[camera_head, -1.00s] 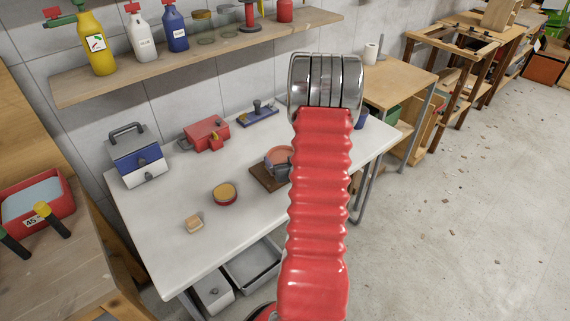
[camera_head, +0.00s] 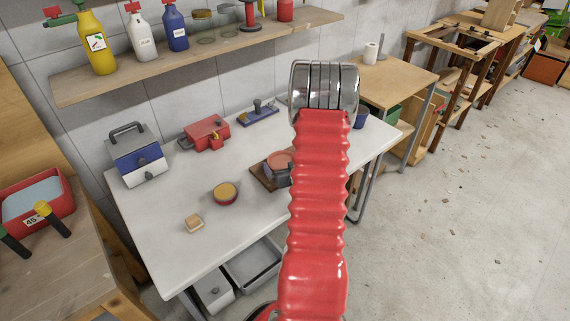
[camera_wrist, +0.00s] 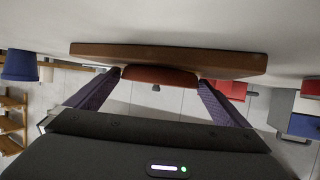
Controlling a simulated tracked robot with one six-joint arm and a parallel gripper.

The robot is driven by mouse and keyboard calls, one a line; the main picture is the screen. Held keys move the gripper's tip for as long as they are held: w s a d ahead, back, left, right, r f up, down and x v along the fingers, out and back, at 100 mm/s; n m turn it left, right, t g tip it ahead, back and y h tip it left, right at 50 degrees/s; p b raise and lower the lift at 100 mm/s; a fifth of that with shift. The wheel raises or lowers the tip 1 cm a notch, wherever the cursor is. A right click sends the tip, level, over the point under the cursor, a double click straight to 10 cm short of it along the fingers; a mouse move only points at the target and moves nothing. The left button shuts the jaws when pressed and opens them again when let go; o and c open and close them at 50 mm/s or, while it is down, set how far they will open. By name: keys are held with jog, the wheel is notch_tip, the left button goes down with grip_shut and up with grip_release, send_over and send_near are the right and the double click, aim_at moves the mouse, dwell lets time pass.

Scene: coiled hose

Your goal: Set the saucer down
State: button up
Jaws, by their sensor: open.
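The terracotta saucer (camera_head: 280,159) sits on a brown wooden board (camera_head: 260,178) on the white table, partly hidden by my arm in the head view. In the wrist view, which looks upside down, the saucer (camera_wrist: 160,77) lies flat against the board (camera_wrist: 200,58) and appears to rest on it. My gripper (camera_wrist: 160,82) is open, with one purple finger on each side of the saucer. The fingertips are close to its edges; I cannot tell if they touch. In the head view my red arm hides most of the gripper.
On the table (camera_head: 165,235) are a yellow-topped red pot (camera_head: 225,193), a small beige block (camera_head: 194,222), a red box-like tool (camera_head: 205,134), a blue stand (camera_head: 258,114) and a blue-grey drawer box (camera_head: 138,158). A blue cup (camera_head: 361,119) stands at the right. The front middle is clear.

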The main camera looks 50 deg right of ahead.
jog(key=shift+r, duration=0.15)
jog(key=v, duration=1.2)
jog(key=shift+r, duration=0.1)
dwell(0.5)
